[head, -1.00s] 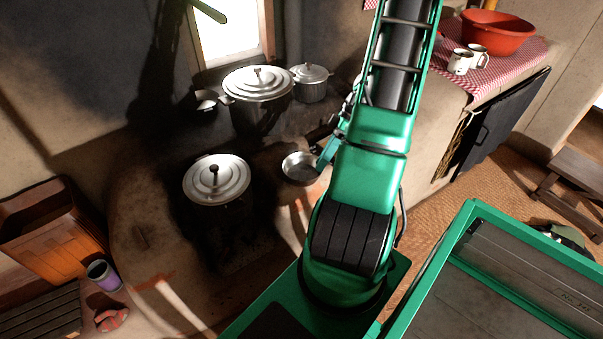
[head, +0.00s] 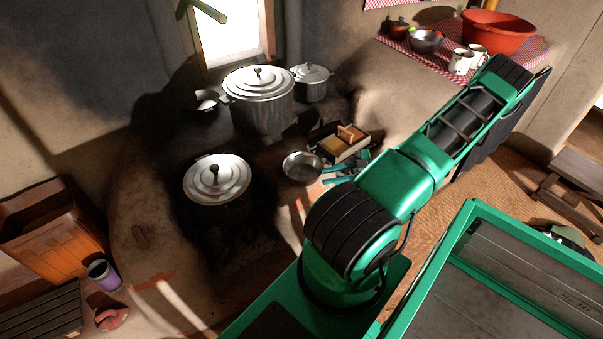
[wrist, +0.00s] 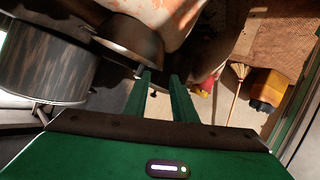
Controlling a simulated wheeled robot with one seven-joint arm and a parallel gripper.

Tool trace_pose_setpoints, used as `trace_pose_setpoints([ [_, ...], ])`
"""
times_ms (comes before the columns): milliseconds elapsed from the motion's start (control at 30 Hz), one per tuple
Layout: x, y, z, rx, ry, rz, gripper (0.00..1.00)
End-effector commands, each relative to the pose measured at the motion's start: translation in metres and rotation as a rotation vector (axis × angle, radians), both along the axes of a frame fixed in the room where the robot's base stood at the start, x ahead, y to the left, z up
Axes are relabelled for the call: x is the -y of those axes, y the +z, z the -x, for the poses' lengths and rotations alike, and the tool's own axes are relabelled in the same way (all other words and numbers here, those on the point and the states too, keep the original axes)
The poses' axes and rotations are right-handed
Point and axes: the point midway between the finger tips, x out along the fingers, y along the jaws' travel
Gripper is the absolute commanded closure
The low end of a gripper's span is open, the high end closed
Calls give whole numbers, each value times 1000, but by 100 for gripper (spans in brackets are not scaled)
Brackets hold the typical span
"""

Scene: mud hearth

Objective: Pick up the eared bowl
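A shallow round metal bowl (head: 302,168), which I take to be the eared bowl, sits upright on the hearth, right of the lidded pot. I cannot make out its ears clearly. My gripper (head: 326,175) is just right of the bowl, low over the hearth. In the wrist view a metal bowl (wrist: 130,40), apparently the same one, lies just beyond the left fingertip. The two green fingers (wrist: 161,76) are apart, and I see nothing held between them. Whether a finger touches the bowl cannot be told.
Lidded pots (head: 216,178) (head: 258,95) (head: 312,82) stand left of and behind the bowl. A tray with a wooden-handled thing (head: 340,143) is close behind my gripper. Another metal bowl (head: 426,40), mugs (head: 461,62) and a red basin (head: 496,34) stand on the checked cloth.

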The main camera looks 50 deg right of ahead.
Motion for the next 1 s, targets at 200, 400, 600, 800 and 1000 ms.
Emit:
trace_pose_setpoints([
  [200,-16,-10,-21,0,1,-2,76],
  [400,-24,-13,-29,-2,1,-2,76],
  [600,-42,-22,-49,-2,3,-3,76],
  [800,-50,-28,-61,-2,2,-2,76],
  [1000,-50,-29,-62,-3,2,-1,76],
])
